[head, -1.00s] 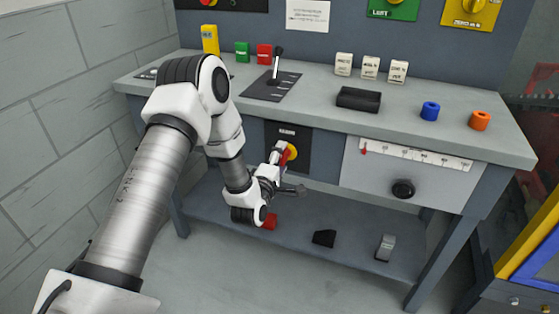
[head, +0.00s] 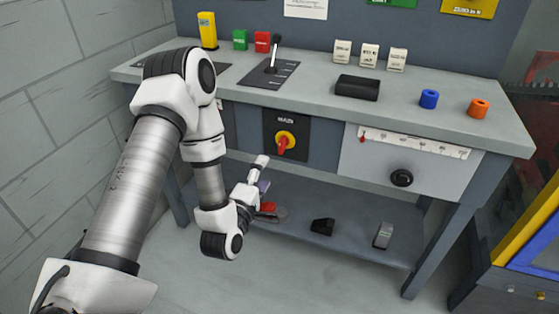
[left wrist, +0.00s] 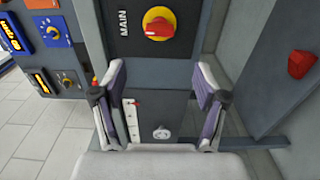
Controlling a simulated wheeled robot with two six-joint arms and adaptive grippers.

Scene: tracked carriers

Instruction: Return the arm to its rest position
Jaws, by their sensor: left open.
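My left arm comes in from the left in the head view. Its gripper (head: 271,189) hangs in front of the bench, below the MAIN switch, a red knob on a yellow disc (head: 286,143). The gripper is open with nothing between its fingers. In the left wrist view the two fingers (left wrist: 160,86) stand wide apart, and the MAIN knob (left wrist: 159,25) shows beyond them, apart from them. My right gripper does not show.
The lower shelf (head: 352,239) holds a black piece (head: 323,227) and a grey piece (head: 383,236). Open floor lies in front.

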